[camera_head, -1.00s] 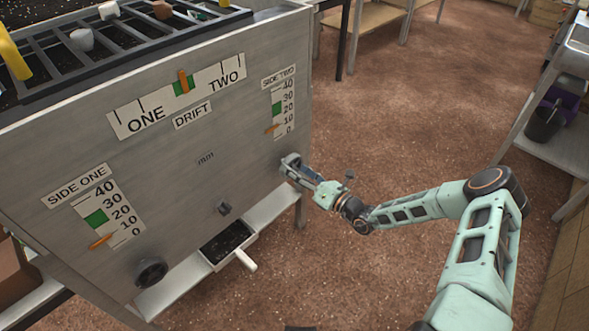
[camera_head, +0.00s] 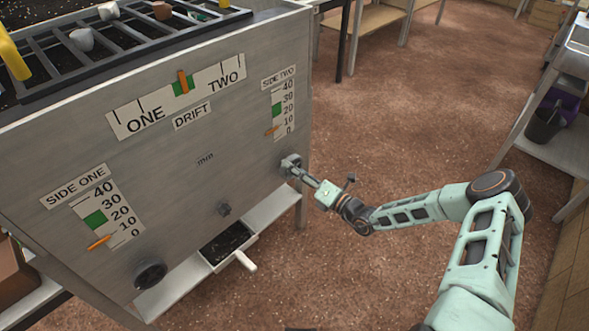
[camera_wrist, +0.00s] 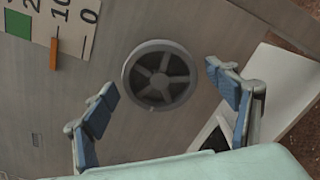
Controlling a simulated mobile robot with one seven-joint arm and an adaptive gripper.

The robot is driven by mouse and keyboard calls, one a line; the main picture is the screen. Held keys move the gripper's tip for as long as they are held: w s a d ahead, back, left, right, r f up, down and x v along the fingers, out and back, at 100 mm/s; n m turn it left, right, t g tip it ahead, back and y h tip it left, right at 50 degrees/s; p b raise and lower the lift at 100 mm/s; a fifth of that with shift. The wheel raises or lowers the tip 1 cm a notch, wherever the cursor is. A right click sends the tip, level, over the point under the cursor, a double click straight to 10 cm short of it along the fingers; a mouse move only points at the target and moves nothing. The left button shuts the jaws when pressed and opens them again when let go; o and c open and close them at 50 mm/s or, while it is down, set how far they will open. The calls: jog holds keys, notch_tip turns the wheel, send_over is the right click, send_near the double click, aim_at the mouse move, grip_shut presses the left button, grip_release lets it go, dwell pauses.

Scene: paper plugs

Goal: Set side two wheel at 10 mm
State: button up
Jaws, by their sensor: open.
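The side two wheel (camera_wrist: 160,75) is a dark grey spoked handwheel on the metal panel. The wrist view shows it whole. My gripper (camera_wrist: 162,86) is open, with one blue-padded finger on each side of the wheel and gaps between pads and rim. In the head view my gripper (camera_head: 293,165) is at the panel's lower right and largely hides this wheel. The side two scale (camera_head: 279,104) has a green band near 20 to 30. Its orange pointer (camera_head: 272,130) stands at about the 10 mark, and the wrist view shows the pointer (camera_wrist: 54,54) in line with 10.
The side one wheel (camera_head: 150,275) is at the lower left, below the side one scale (camera_head: 107,208). The drift pointer (camera_head: 183,82) is on green.

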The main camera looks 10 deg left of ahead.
jog(key=shift+p+v, duration=0.6)
jog(key=shift+v, duration=1.4)
jog(key=n+p, duration=0.3)
jog(key=n, duration=0.9)
jog(key=shift+p, duration=0.3)
jog(key=shift+a, duration=0.15)
jog(key=shift+b+x, duration=0.45)
jog(key=shift+x, duration=1.45)
jog(key=shift+c, duration=0.5)
